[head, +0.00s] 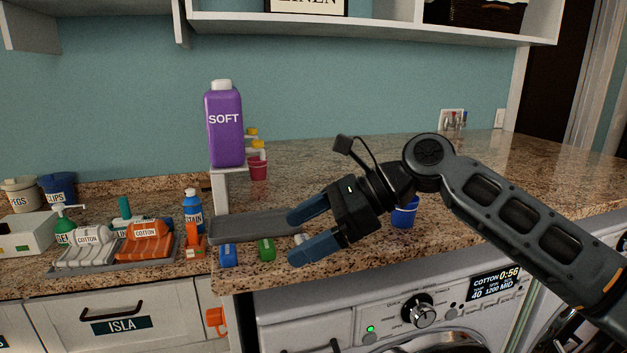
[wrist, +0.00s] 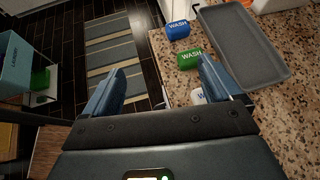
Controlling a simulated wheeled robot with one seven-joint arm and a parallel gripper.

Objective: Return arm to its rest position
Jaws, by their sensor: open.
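My gripper (head: 300,236) is above the granite counter's front edge in the head view, with its two blue fingers spread apart and nothing between them. The arm reaches in from the right. In the wrist view my gripper (wrist: 160,88) is open over the counter edge, with the floor showing between the fingers. A blue wash box (head: 228,255) and a green wash box (head: 266,249) stand on the counter left of the fingers. A white box (wrist: 198,96) is partly hidden behind the right finger in the wrist view.
A grey tray (head: 245,228) lies behind the boxes. A purple SOFT bottle (head: 223,130) stands on a small white stand. A blue cup (head: 404,214) is behind my gripper. A washing machine (head: 390,320) is below the counter. The counter's back right is clear.

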